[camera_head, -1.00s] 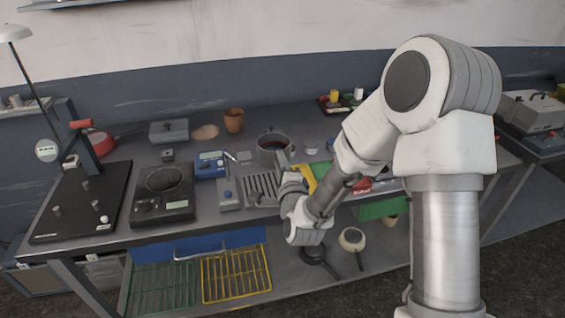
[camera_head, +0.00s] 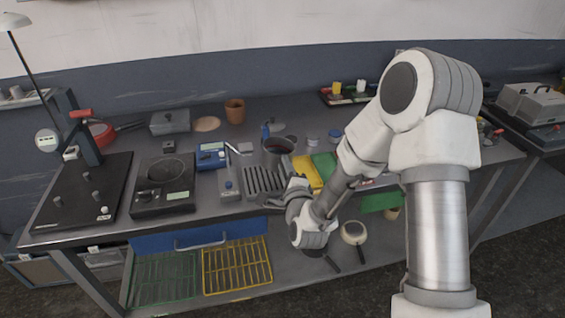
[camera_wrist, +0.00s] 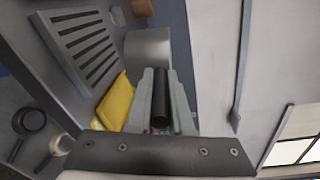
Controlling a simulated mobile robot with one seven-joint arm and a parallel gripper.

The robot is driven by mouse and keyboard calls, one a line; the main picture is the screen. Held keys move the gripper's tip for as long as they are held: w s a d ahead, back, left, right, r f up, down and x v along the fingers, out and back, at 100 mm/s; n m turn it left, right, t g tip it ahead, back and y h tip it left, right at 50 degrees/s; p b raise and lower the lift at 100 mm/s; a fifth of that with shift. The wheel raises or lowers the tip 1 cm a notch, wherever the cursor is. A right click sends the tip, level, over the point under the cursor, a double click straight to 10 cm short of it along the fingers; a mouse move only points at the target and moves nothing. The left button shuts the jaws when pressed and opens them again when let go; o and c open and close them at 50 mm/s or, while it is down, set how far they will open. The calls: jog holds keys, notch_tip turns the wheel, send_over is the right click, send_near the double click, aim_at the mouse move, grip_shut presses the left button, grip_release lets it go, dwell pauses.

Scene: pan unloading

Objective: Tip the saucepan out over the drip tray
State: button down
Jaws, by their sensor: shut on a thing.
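The saucepan (camera_head: 279,150) is grey, with dark reddish contents inside. In the head view it looks upright, just beyond the drip tray. My gripper (camera_wrist: 162,90) is shut on its black handle; the grey wall of the saucepan (camera_wrist: 148,48) shows past the fingers in the wrist view. In the head view my arm partly hides the handle and fingers. The drip tray (camera_head: 263,181) is grey and slotted, lying on the bench near the front edge. It also shows at upper left in the wrist view (camera_wrist: 88,47). I cannot tell how high the saucepan is above the bench.
A yellow item (camera_head: 306,174) and a green one (camera_head: 325,165) lie right of the tray. A blue-faced device (camera_head: 212,156) and a black hotplate (camera_head: 164,184) stand left. A terracotta pot (camera_head: 235,110) and a blue item (camera_head: 265,131) are behind. Pans lie on the lower shelf.

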jog(key=d+m, duration=0.1)
jog(key=m, duration=0.1)
jog(key=d+m, duration=0.1)
jog(key=m, duration=0.2)
jog(key=w+d+m, duration=0.1)
jog(key=m, duration=0.1)
jog(key=shift+d+f+y, duration=0.1)
jog(key=shift+f+y, duration=0.15)
jog(key=shift+y, duration=0.15)
jog(key=m, duration=0.3)
jog(key=shift+d+f+m+y, duration=0.1)
jog(key=shift+d+m+y, duration=0.2)
